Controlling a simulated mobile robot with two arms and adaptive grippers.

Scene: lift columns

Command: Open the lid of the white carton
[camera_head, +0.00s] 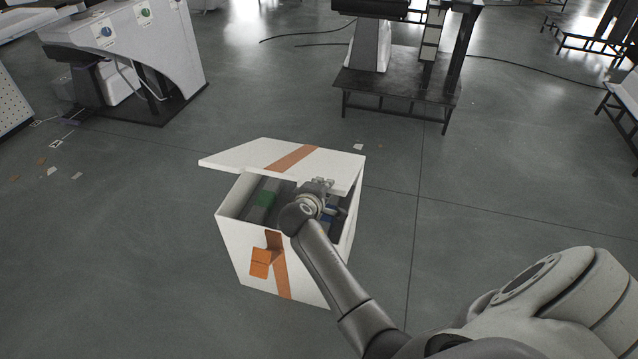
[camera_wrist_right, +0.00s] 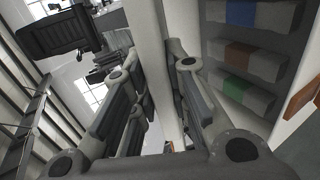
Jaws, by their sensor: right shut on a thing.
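The white carton (camera_head: 238,245) stands on the floor, with an orange strip and tag (camera_head: 261,262) on its near side. Its white lid (camera_head: 245,153), crossed by an orange stripe, is raised and tilted, with the front of the carton open below it. My right gripper (camera_head: 318,185) is at the lid's near edge. In the right wrist view its fingers (camera_wrist_right: 158,70) are shut on the lid, which shows as a pale panel (camera_wrist_right: 152,40) between them. My left gripper is in no view.
Inside the carton lie grey packs with green (camera_head: 265,199), blue and orange bands; they also show in the right wrist view (camera_wrist_right: 245,55). A dark-based bench (camera_head: 395,88) stands behind, and a white machine (camera_head: 150,60) stands at the back left.

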